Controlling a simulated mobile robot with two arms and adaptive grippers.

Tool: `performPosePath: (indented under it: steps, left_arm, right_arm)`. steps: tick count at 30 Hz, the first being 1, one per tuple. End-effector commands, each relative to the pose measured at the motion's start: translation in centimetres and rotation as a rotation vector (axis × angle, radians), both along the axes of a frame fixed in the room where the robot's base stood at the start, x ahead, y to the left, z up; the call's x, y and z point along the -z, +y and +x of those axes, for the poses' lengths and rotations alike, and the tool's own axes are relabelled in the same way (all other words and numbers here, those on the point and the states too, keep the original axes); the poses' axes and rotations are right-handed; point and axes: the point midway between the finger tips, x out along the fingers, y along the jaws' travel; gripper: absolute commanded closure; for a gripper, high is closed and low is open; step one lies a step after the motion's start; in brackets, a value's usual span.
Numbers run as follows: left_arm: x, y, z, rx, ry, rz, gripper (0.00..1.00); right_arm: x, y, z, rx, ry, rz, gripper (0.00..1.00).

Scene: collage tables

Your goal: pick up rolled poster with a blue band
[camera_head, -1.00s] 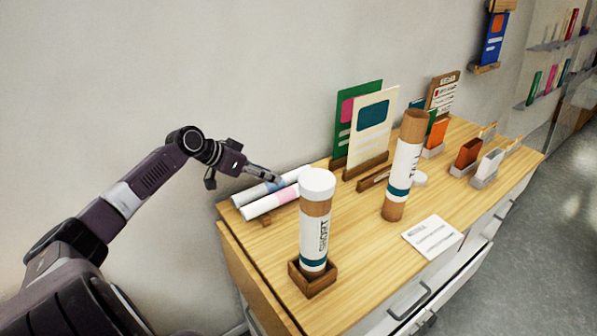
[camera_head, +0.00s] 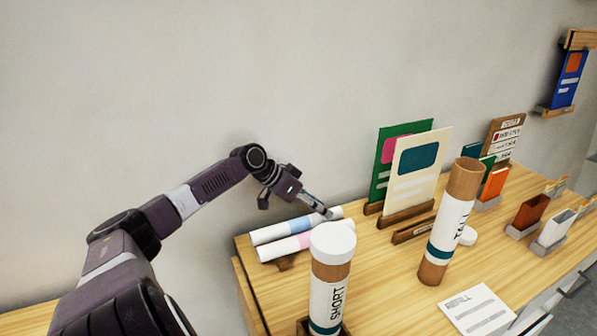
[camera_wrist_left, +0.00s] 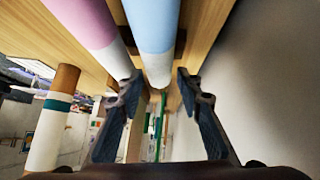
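The rolled poster with a blue band (camera_head: 288,229) is a white roll lying flat at the table's back left. In the left wrist view its blue part (camera_wrist_left: 152,25) and white end show. A pink-banded roll (camera_head: 298,242) lies alongside, nearer the table front; it also shows in the wrist view (camera_wrist_left: 84,18). My left gripper (camera_head: 329,214) is at the blue-banded roll's right end. In the wrist view the fingers (camera_wrist_left: 158,88) are spread apart, with the white end between them in the picture; I cannot tell whether they touch it. My right gripper is out of view.
A capped tube marked SHORT (camera_head: 330,285) stands in front of the rolls. A TALL tube (camera_head: 449,222) and cards in wooden stands (camera_head: 407,217) are to the right. The wall (camera_head: 130,90) is close behind the rolls.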

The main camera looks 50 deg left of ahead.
Motion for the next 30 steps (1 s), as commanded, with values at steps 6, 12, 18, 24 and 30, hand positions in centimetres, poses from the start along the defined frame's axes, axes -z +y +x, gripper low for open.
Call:
performPosePath:
  steps: [6,12,18,24,30]
  left_arm:
    - [1.3,-1.0,2.0,0.0,-0.002,-0.004,0.67]
    - [2.6,-1.4,2.9,-0.002,0.0,-0.002,0.67]
    - [2.8,-1.4,2.9,-0.001,0.0,-0.001,0.67]
    - [2.8,-1.4,2.9,-0.001,0.0,-0.001,0.84]
    - [2.8,-1.4,2.9,-0.001,0.0,0.0,0.96]
  right_arm:
    - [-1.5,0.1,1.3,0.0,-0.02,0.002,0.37]
    - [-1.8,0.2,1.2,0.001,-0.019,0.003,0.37]
    - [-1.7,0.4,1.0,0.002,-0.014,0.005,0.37]
    - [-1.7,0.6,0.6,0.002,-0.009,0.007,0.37]
    - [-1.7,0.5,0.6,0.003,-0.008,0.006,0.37]
